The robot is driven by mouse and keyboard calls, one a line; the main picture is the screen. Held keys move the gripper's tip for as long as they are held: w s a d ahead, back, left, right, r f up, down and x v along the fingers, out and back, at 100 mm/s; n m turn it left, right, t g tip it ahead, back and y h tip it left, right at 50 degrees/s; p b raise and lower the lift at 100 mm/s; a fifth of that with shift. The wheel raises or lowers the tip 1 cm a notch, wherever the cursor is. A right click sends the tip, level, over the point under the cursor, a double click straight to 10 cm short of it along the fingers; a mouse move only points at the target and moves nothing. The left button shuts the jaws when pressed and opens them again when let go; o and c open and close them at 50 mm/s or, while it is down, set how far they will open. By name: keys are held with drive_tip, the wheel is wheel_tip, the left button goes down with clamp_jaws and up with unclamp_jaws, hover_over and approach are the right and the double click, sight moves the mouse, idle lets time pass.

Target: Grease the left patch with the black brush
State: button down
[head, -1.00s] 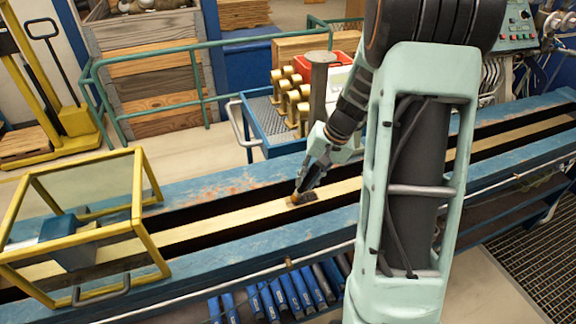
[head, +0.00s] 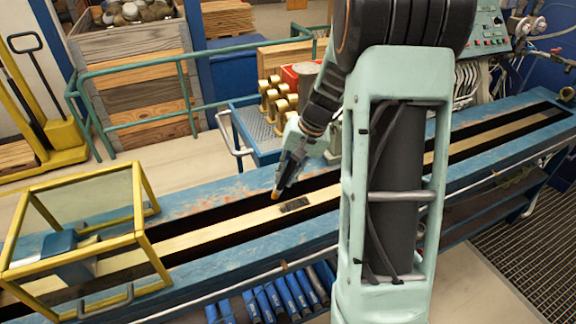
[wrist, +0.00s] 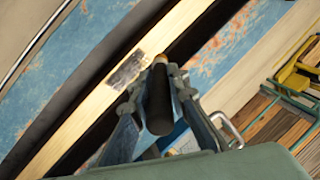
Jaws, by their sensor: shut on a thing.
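My gripper (head: 284,180) is shut on the black brush (wrist: 159,100), whose tan bristle tip (wrist: 160,60) points away from the wrist. In the head view the brush tip (head: 275,195) shows just behind and left of a dark grey patch. This patch (head: 295,205) lies on the pale strip along the blue bench; it also shows in the wrist view (wrist: 128,68), left of the brush tip. The tip looks apart from the patch, but its exact height is unclear. I see only one patch; my arm hides part of the strip to the right.
A yellow-framed clear guard (head: 140,205) stands over the bench on the left. Behind the bench is a blue cart (head: 262,150) with brass parts and a green rail (head: 180,122). Dark slots run along both sides of the pale strip (head: 215,234).

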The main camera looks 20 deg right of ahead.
drive_tip(key=shift+r+p, duration=0.6)
drive_tip(key=shift+r, duration=0.65)
drive_tip(key=shift+a+f+b, duration=0.1)
drive_tip(key=shift+f+b, duration=0.25)
drive_tip(key=shift+b, duration=0.4)
drive_tip(key=shift+a+f+t+h+b, duration=0.25)
drive_tip(key=shift+t+h+b, duration=0.25)
drive_tip(key=shift+b, duration=0.3)
drive_tip(key=shift+s+r, duration=0.1)
drive_tip(key=shift+r, duration=0.05)
drive_tip(key=shift+d+r, duration=0.2)
drive_tip(key=shift+p, duration=0.35)
